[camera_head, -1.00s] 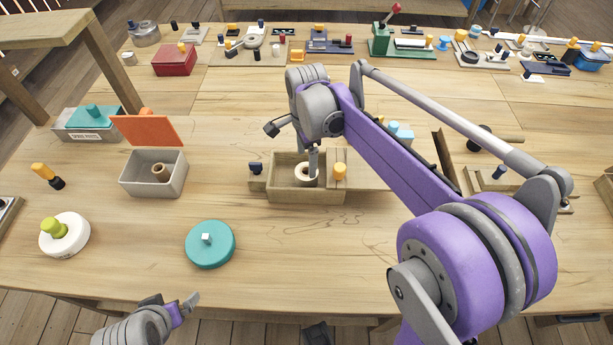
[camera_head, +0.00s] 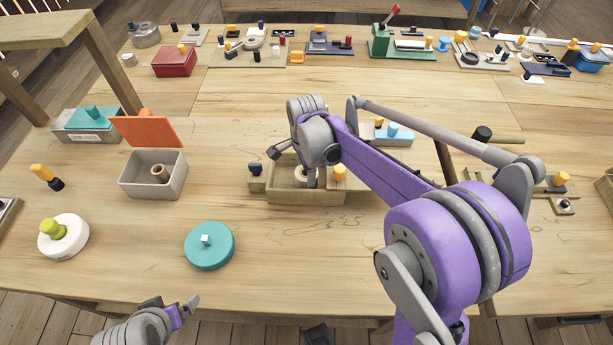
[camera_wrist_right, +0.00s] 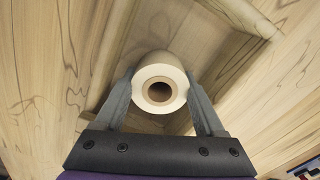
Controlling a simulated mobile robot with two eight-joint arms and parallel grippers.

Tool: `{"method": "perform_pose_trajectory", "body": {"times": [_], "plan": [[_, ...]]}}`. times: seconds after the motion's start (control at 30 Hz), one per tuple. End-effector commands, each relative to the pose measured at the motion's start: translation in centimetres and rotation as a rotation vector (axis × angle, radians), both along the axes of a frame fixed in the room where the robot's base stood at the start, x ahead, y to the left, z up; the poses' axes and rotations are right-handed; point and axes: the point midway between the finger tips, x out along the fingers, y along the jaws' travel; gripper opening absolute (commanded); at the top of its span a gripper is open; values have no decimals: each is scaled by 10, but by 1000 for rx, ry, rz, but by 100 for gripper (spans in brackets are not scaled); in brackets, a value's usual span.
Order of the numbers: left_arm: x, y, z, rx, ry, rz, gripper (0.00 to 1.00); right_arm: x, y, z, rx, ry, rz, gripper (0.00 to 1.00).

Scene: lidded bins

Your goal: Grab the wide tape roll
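A cream tape roll (camera_head: 300,174) with a brown core sits in the open wooden box (camera_head: 305,197) in the middle of the table. My right gripper (camera_head: 311,178) reaches down into this box. In the right wrist view the roll (camera_wrist_right: 158,92) lies between the two fingers of my right gripper (camera_wrist_right: 160,85), one on each side. The fingers are at or very near its sides; whether they press on it I cannot tell. My left gripper (camera_head: 172,306) is at the bottom left, in front of the table edge, with its fingers apart and empty.
A grey bin (camera_head: 140,184) with a raised orange lid (camera_head: 148,131) holds a small brown roll (camera_head: 160,174). A teal round lid (camera_head: 210,248) and a white round lid (camera_head: 60,240) lie in front. A yellow-topped peg (camera_head: 339,173) stands at the box's right.

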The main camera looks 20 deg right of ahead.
Motion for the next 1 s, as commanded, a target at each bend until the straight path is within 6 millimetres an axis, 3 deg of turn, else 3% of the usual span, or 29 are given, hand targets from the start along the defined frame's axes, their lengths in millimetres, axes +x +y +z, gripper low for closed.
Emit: {"method": "perform_pose_trajectory", "body": {"times": [0.03,0.23,0.27,0.57,1.0], "plan": [[0,0,0,0,0,0,100,0,0,0,0,0,0,50],[0,0,0,0,0,0,100,0,0,0,0,0,0,14],[0,0,0,0,0,0,100,0,0,0,0,0,0,13],[0,0,1,0,0,0,100,0,0,9,0,0,0,13],[2,0,8,0,-3,0,100,0,0,89,0,0,0,13]]}}
